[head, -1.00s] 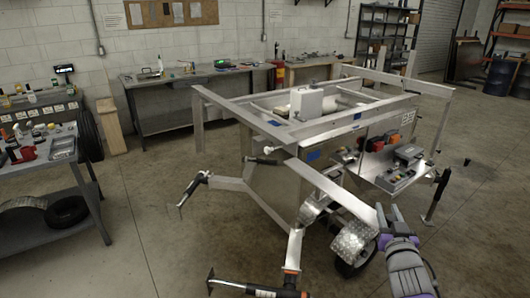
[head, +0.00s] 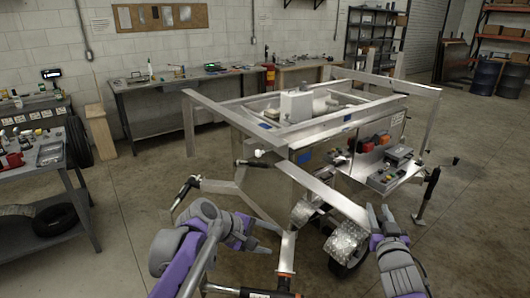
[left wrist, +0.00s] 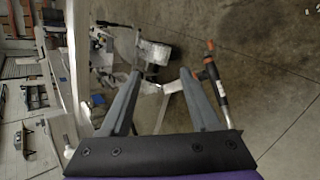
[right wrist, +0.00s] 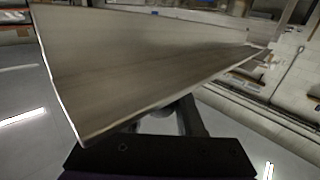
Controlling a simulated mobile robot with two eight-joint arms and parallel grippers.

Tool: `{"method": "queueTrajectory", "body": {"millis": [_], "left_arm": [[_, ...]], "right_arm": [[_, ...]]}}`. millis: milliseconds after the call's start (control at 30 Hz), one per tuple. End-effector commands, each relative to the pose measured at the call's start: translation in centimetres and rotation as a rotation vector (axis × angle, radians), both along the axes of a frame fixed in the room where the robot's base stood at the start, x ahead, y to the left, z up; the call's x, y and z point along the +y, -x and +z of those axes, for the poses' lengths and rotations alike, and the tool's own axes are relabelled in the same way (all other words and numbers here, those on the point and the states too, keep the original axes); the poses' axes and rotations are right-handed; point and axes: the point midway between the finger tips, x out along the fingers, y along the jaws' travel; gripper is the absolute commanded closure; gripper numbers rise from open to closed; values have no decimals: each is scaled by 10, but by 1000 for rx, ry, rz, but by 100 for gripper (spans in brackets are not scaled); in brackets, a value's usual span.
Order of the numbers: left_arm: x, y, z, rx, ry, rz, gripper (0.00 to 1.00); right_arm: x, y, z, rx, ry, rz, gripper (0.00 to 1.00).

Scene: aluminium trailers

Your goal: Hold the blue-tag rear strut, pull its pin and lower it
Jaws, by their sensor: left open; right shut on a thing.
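My right gripper (head: 380,214) is shut on the lower end of a long, tilted aluminium bar (head: 325,188). The bar's bare metal fills much of the right wrist view (right wrist: 150,75). My left gripper (head: 262,232) is open and empty, in front of the trailer's near end. A strut stands beyond the right finger in the left wrist view (left wrist: 214,76). A blue tag (head: 304,157) is on the frame; I cannot tell which strut it marks.
The trailer's frame (head: 330,125) fills the middle. A checker-plate fender (head: 345,240) and wheel sit between my arms. An upright black leg (head: 428,192) stands at the right. Workbenches line the wall; open floor lies left of the trailer.

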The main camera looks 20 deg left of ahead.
Motion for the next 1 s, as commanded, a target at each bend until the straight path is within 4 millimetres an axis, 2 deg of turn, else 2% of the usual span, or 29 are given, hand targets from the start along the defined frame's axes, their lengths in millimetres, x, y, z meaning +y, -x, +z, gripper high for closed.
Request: {"method": "queueTrajectory", "body": {"millis": [33,200,400,500,600,767,867,1000], "left_arm": [[9,-23,8,15,90,58,38],[39,-90,36,72,417,237,38],[92,-157,61,139,806,396,38],[120,-181,71,169,979,446,38],[144,-197,77,194,1118,477,38],[168,-210,83,218,1251,499,38],[172,-215,85,224,1284,502,38],[164,-227,85,227,1291,500,38]], "right_arm": [[0,0,0,0,0,0,100],[0,0,0,0,0,-1,100],[0,0,0,0,0,-1,100],[0,0,0,0,0,-1,100],[0,0,0,0,0,0,100],[0,0,0,0,0,0,100],[0,0,0,0,0,0,100],[0,0,0,0,0,0,100]]}}
